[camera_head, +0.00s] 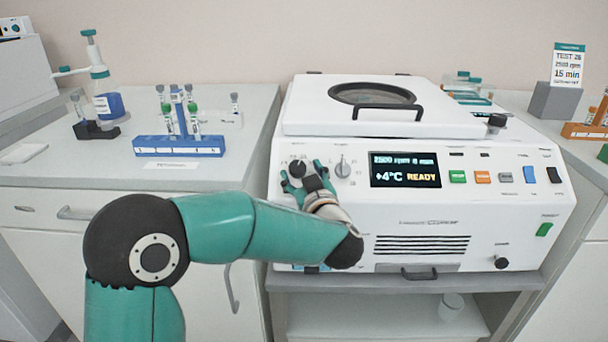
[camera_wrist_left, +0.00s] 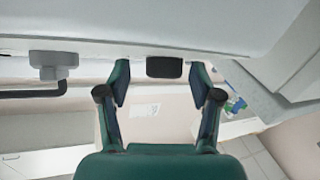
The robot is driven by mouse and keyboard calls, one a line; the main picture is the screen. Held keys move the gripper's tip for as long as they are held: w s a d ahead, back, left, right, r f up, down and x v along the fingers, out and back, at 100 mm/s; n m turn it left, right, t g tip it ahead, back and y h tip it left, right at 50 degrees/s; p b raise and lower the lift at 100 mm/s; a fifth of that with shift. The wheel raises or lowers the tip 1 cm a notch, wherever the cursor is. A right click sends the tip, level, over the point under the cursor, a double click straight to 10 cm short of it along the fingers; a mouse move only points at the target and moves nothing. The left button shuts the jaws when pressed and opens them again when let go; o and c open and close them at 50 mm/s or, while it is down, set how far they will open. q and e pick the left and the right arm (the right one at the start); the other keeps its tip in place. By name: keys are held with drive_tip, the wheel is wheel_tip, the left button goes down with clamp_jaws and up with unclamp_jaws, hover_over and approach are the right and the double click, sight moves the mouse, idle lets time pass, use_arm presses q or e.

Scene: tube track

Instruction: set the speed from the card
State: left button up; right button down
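The card (camera_head: 568,64) stands upright at the far right; it reads TEST 26, what looks like 2500 rpm, and 15 min. The white centrifuge (camera_head: 420,210) has a display (camera_head: 405,169) that seems to read 2500 rpm 0 min, +4°C READY. A black knob (camera_head: 297,168) is on the left of its panel, with a grey knob (camera_head: 343,166) to its right. My left gripper (camera_head: 308,180) is at the black knob. In the left wrist view, the open fingers (camera_wrist_left: 160,80) straddle the black knob (camera_wrist_left: 164,67) with gaps on both sides. My right gripper is out of view.
The centrifuge lid (camera_head: 310,121) is down, with a black handle (camera_head: 388,109). Colored buttons (camera_head: 483,177) line the panel's right. A blue tube rack (camera_head: 178,146) and a bottle (camera_head: 108,100) stand on the left counter. An orange rack (camera_head: 584,131) is at the right.

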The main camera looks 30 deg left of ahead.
use_arm(q)
drive_tip(key=shift+s, duration=0.1)
drive_tip(key=v, duration=1.2)
idle(0.4)
